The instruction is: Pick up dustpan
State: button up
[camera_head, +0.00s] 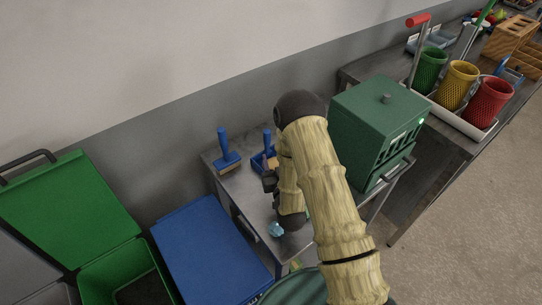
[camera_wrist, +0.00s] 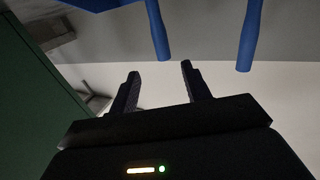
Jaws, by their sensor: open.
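The blue dustpan (camera_head: 258,162) stands on the small metal table near the wall, partly hidden behind my arm and gripper. In the wrist view its blue handle (camera_wrist: 158,32) hangs into the picture from the top, with a blue edge of the pan at top left. My gripper (camera_wrist: 160,72) is open and empty. The handle's end appears just beyond and between the two fingertips; I cannot tell the exact distance. In the head view my gripper (camera_head: 269,181) is a dark shape close to the dustpan.
A blue-handled brush (camera_head: 228,158) stands left of the dustpan; its handle also shows in the wrist view (camera_wrist: 250,35). A green box (camera_head: 378,115) stands close on the right. A light blue object (camera_head: 276,229) lies on the table (camera_head: 245,193). Blue (camera_head: 205,250) and green (camera_head: 70,205) bins stand left.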

aim_at(268, 137)
jog(key=w, duration=0.1)
jog(key=w+p, duration=0.1)
jog(key=w, duration=0.3)
jog(key=shift+a+r+p, duration=0.15)
jog(key=shift+a+p, duration=0.15)
jog(key=shift+a, duration=0.1)
jog(key=shift+w, duration=0.5)
jog(key=shift+a, duration=0.1)
jog(key=shift+w+a+p, duration=0.1)
jog(key=shift+w+p, duration=0.25)
jog(key=shift+w, duration=0.05)
jog(key=shift+w+a+r+p, duration=0.15)
jog(key=shift+w+p, duration=0.15)
jog(key=shift+w, duration=0.4)
jog(key=shift+w+a+f+p, duration=0.1)
jog(key=shift+w+a+p, duration=0.15)
jog(key=shift+w, duration=0.5)
jog(key=shift+w+a+r+p, duration=0.1)
jog(key=shift+w+p, duration=0.2)
jog(key=shift+w, duration=0.4)
grip_shut()
